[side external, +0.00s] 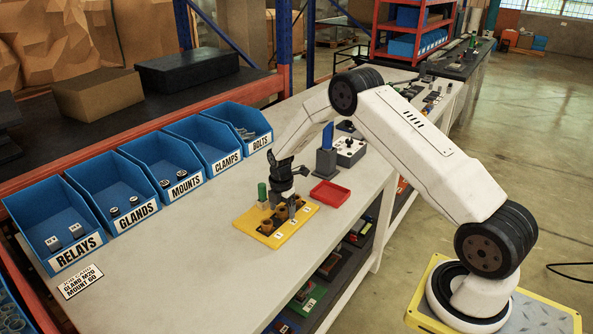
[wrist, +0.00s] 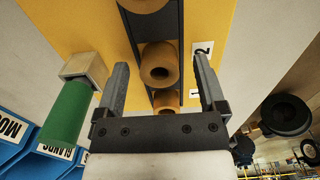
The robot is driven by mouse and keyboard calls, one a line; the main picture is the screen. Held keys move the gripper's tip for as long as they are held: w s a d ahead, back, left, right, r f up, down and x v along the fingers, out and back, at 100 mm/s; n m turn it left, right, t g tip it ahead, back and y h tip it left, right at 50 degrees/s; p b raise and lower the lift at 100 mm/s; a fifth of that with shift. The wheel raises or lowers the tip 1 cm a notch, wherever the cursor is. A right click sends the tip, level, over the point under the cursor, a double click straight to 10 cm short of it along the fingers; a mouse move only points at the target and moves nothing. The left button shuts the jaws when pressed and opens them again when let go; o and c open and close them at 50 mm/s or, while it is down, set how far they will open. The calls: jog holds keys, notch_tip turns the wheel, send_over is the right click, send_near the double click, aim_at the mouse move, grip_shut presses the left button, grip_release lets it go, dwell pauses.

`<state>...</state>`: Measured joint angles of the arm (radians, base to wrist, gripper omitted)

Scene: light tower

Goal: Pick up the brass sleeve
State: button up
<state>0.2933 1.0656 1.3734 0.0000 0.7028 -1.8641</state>
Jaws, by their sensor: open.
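Several brass sleeves stand in a dark holder on a yellow board (side external: 243,223). Another sleeve (wrist: 146,5) is cut by the top edge, and a third (wrist: 166,100) shows partly behind my gripper's body. In the side view a front sleeve (side external: 267,228) is clear; the others are partly hidden by my gripper. My gripper (side external: 281,204) points down over the board, and its fingers are open (wrist: 160,72) with a gap on both sides of the middle sleeve.
A green cylinder on a pale block (side external: 262,192) stands close left of my gripper. A red tray (side external: 329,194) lies to the right, with a blue-topped post (side external: 326,150) behind. Labelled blue bins (side external: 115,195) line the far side. The near-left bench is clear apart from a printed card (side external: 81,281).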

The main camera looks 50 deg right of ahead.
dwell(0.4)
grip_shut()
jog(key=shift+r, duration=0.2)
jog(key=shift+r, duration=1.45)
jog(key=s+a+r, duration=0.3)
jog(key=s+r, duration=0.6)
jog(key=s, duration=0.4)
jog(key=shift+s+a+r, duration=0.2)
jog(key=shift+s+r, duration=0.1)
jog(key=shift+r, duration=0.1)
